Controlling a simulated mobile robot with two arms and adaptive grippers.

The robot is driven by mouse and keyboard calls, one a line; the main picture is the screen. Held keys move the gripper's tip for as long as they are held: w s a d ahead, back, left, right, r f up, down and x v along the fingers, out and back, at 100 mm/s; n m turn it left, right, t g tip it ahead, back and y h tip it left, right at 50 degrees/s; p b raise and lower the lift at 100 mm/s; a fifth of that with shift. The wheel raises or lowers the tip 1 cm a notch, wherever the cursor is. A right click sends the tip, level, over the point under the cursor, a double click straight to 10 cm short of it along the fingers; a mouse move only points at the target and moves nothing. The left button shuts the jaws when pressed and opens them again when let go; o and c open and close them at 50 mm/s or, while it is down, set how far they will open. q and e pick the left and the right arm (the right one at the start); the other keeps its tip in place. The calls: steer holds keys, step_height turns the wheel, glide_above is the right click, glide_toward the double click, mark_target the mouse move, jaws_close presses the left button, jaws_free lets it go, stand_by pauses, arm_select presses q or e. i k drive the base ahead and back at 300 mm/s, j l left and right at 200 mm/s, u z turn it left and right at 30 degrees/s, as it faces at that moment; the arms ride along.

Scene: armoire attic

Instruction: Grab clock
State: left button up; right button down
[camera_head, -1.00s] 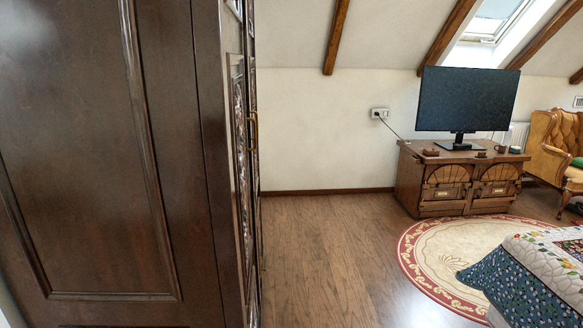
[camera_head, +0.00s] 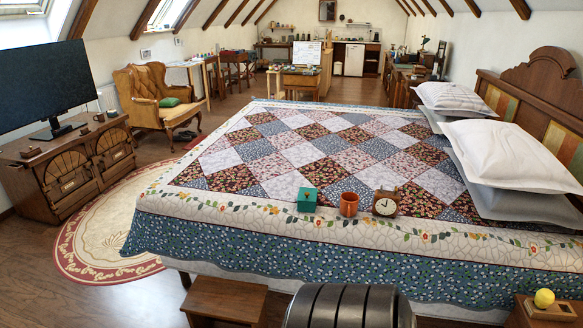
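A brown clock (camera_head: 385,203) with a round pale face stands upright near the front edge of the bed (camera_head: 250,245), on its patterned quilt. An orange-brown cup (camera_head: 348,204) stands just left of the clock, and a teal box (camera_head: 307,199) is left of the cup. Neither of my grippers shows in the head view, so I cannot see their state.
A wooden stool (camera_head: 224,300) stands before the bed. A nightstand (camera_head: 546,312) with a yellow-green ball (camera_head: 544,298) is at the lower right. White pillows (camera_head: 510,155) lie along the headboard. A TV cabinet (camera_head: 70,168) and an armchair (camera_head: 155,98) stand left; floor shows at lower left.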

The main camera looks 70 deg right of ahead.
mark_target(385, 203)
steer(key=z, duration=3)
